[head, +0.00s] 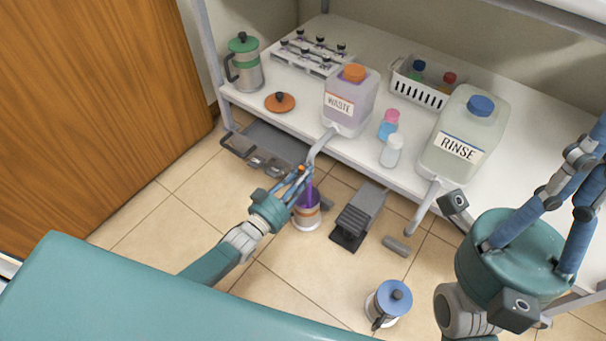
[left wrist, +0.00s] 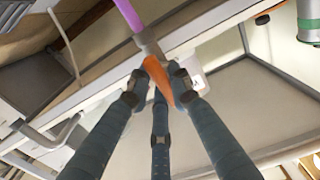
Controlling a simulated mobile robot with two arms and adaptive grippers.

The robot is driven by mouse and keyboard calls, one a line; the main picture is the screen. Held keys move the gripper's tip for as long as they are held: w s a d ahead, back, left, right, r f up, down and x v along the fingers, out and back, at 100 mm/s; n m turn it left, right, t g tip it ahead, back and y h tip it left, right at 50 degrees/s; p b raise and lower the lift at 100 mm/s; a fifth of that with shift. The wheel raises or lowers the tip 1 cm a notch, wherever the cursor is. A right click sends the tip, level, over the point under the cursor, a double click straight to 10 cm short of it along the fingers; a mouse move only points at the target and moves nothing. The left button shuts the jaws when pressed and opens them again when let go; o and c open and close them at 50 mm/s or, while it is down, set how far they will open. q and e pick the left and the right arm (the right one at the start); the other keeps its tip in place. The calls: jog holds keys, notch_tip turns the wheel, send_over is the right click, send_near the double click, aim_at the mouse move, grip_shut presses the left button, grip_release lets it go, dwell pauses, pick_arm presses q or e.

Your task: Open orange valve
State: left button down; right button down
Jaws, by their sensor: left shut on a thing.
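The orange valve (head: 301,168) is on the grey spout (head: 318,146) of the WASTE jug (head: 350,98), above the floor. In the left wrist view the orange valve handle (left wrist: 158,82) lies between my fingertips. My left gripper (head: 299,178) is shut on it; the fingers partly hide it in the head view. A purple stream (head: 309,190) runs from the spout down into an open pot (head: 306,217) with an orange band on the floor. The stream also shows in the left wrist view (left wrist: 128,14). My right gripper, close at the right, has its fingertips cut off by the frame edge.
The white shelf (head: 300,120) holds the RINSE jug (head: 467,135), small bottles (head: 391,150), a white basket (head: 420,92), a green-lidded pot (head: 244,63) and an orange lid (head: 280,102). A grey pedal (head: 358,216) and a blue-lidded pot (head: 388,303) stand on the tiled floor.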

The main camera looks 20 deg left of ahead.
pick_arm(q)
jog(key=c, duration=1.5)
grip_release()
jog(key=shift+c, duration=0.2)
jog(key=shift+s+a+f, duration=0.1)
jog(key=shift+s+a, duration=0.05)
jog(key=shift+s, duration=0.2)
jog(key=v, duration=1.1)
jog(key=shift+s, duration=0.2)
